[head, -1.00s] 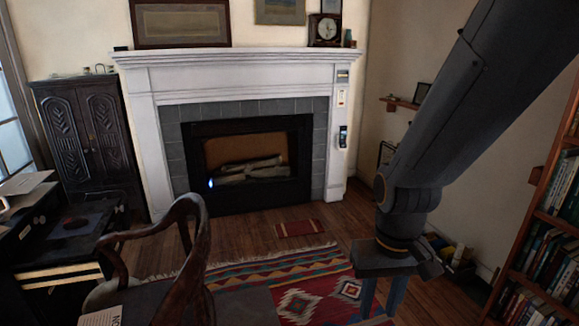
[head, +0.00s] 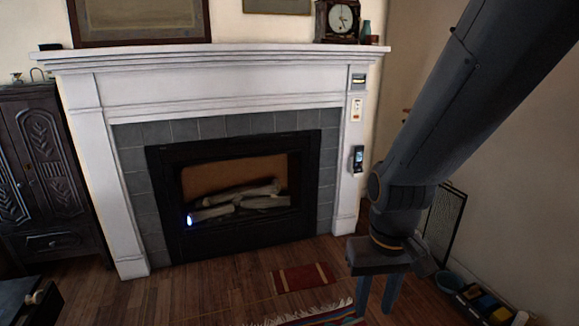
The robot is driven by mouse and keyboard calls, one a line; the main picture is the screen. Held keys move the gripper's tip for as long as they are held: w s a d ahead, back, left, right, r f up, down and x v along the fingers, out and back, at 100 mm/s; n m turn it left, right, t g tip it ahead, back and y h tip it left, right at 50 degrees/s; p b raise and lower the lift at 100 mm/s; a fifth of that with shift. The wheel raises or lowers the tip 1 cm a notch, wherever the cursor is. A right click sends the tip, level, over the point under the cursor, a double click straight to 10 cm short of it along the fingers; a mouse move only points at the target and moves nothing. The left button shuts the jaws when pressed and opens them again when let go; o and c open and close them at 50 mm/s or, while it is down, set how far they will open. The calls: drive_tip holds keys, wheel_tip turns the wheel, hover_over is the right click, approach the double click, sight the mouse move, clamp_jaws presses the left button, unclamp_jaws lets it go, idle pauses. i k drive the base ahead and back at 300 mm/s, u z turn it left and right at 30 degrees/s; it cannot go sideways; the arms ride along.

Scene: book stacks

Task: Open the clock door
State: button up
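The clock (head: 339,20) stands on the right end of the white mantel. It has a dark wooden case and a pale round dial; its top is cut off by the frame. Its door, at this size, cannot be told apart from the case front. My gripper (head: 375,296) hangs at the lower right, pointing down, well below and in front of the clock. Its two fingers are apart with nothing between them.
The white mantel (head: 200,58) surrounds a fireplace (head: 240,190) with logs. A small bluish vase (head: 366,32) stands right of the clock. A dark carved cabinet (head: 40,170) is at left. A small red mat (head: 303,277) lies on open wooden floor before the fireplace.

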sight(358, 19)
drive_tip(key=z, duration=0.05)
drive_tip(key=i, duration=1.8)
drive_tip(key=z, duration=0.1)
